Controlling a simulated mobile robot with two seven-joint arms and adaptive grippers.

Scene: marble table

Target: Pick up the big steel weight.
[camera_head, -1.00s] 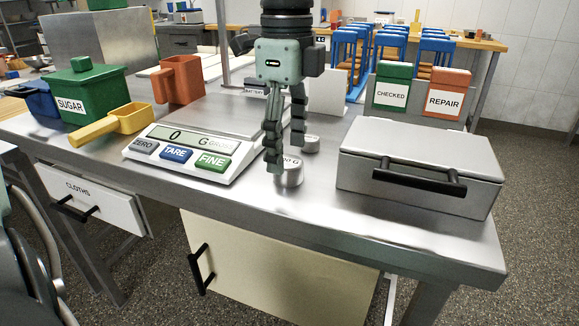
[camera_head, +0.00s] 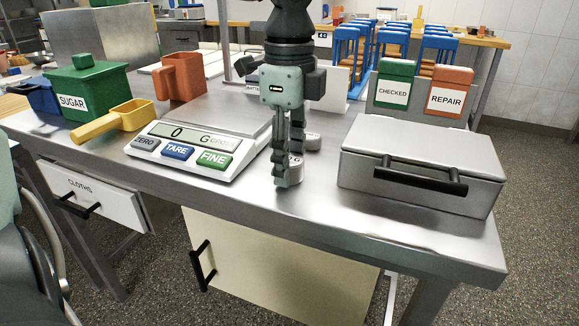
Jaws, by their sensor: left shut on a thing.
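The big steel weight (camera_head: 297,168) stands on the marble table's steel-looking top, just right of the scale. My left gripper (camera_head: 286,172) points straight down and is shut on it, with the fingers hiding much of the weight. A second, smaller steel weight (camera_head: 313,141) stands just behind it, partly hidden by the fingers. My right gripper is not in view.
The scale (camera_head: 190,150) reads 0 at left. A closed steel box (camera_head: 420,165) with a black handle is at right. A yellow scoop (camera_head: 125,116), green sugar canister (camera_head: 88,92) and orange jug (camera_head: 181,78) stand at left. The front edge is clear.

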